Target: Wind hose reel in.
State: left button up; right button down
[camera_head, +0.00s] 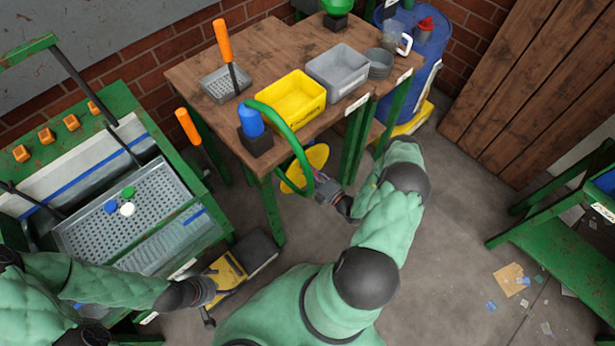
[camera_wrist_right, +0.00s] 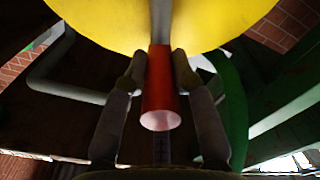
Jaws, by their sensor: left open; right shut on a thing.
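The hose reel shows as a yellow disc (camera_head: 314,157) under the front edge of the wooden table, partly hidden by a green hose (camera_head: 292,141). The hose arcs from the tabletop down past the reel. In the right wrist view the yellow disc (camera_wrist_right: 165,22) fills the top, and a red crank handle (camera_wrist_right: 160,92) stands out from it towards the camera. My right gripper (camera_wrist_right: 159,68) is shut on this handle, with one finger on each side. In the head view my right gripper (camera_head: 323,188) is beside the reel. My left gripper (camera_head: 212,306) is open, low at the left.
A green sorting machine (camera_head: 122,98) with a perforated tray stands left. A green bench (camera_head: 560,235) stands right. The floor between is mostly clear.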

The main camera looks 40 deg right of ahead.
jog(key=shift+w+d+r, duration=0.1)
jog(key=shift+d+r, duration=0.2)
jog(key=shift+d, duration=0.4)
jog(key=shift+d, duration=0.1)
jog(key=c, duration=1)
grip_release()
jog(key=shift+f, duration=0.1)
jog(key=s, duration=1.2)
jog(key=shift+d, duration=0.4)
jog(key=shift+a, duration=0.1)
